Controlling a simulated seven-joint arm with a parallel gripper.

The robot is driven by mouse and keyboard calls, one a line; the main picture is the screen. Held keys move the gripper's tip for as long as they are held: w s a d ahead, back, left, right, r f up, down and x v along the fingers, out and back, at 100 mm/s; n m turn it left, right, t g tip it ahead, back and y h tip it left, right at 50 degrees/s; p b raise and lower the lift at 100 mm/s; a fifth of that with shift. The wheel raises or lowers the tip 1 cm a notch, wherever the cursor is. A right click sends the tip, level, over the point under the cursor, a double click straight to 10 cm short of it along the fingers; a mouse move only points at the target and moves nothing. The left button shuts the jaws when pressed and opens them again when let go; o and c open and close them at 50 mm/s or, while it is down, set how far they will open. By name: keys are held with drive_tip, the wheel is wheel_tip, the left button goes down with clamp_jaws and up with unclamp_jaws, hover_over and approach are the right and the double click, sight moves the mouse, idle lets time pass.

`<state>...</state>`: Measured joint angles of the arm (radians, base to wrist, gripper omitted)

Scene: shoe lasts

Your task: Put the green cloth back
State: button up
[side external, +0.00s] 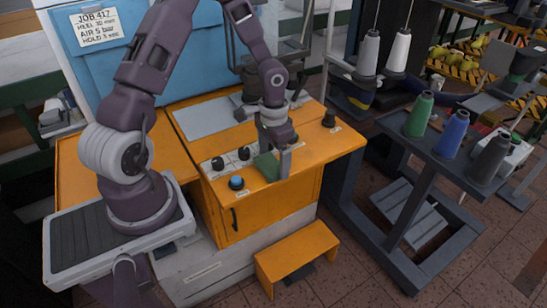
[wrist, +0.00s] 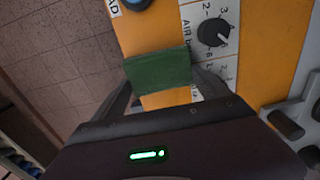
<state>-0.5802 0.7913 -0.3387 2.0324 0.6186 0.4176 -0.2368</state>
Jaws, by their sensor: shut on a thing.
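The green cloth (wrist: 160,72) is a flat dark green piece between the fingers of my gripper (wrist: 162,88) in the wrist view. In the side external view the cloth (side external: 266,165) shows beside my gripper (side external: 284,172), over the front part of the orange machine top. My gripper is shut on the cloth. Whether the cloth touches the surface below it is hard to tell. No marked place for the cloth is plain in either view.
The orange machine top (side external: 330,155) carries black knobs, among them one with an air scale (wrist: 213,31), and a blue button (side external: 236,183). A dark rack (side external: 385,125) with green, blue and grey thread cones stands at the right. An orange step (side external: 297,252) sits on the floor in front.

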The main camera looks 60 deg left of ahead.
drive_tip(key=o, duration=1)
drive_tip(key=shift+f, duration=0.1)
drive_tip(key=shift+o, duration=0.2)
wheel_tip(320, 180, up, 12)
wheel_tip(320, 180, up, 6)
drive_tip(key=r+t+y, duration=0.1)
drive_tip(key=y, duration=0.1)
hover_over(274, 162)
drive_tip(key=s+d, duration=0.3)
drive_tip(key=s+d+r+t+h, duration=0.1)
drive_tip(key=s+d+r+t, duration=0.1)
drive_tip(key=s+d+r, duration=0.2)
drive_tip(key=s+d+r+t+h, duration=0.1)
drive_tip(key=s+d+r, duration=0.3)
drive_tip(key=s, duration=0.7)
drive_tip(key=shift+s+d+t, duration=0.15)
drive_tip(key=shift+d+t, duration=0.4)
drive_tip(key=shift+t, duration=0.25)
drive_tip(key=shift+r, duration=0.1)
